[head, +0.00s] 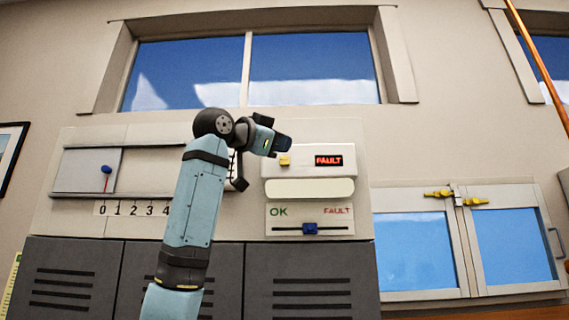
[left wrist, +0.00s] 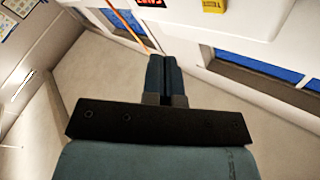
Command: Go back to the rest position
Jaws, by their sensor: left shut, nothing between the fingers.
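My left arm rises from the bottom of the head view and bends at a dark elbow joint. Its left gripper (head: 280,143) points right, in front of the wall panel (head: 240,215), beside the white alarm box. In the left wrist view the two blue fingers (left wrist: 164,80) are together with nothing between them. My right gripper is in neither view.
The white box carries a yellow button (head: 284,160) and a red FAULT display (head: 328,161). Below it a blue slider (head: 310,229) sits on an OK/FAULT track. A blue knob (head: 106,170) is at left over a numbered scale. Glass doors (head: 470,240) stand at right.

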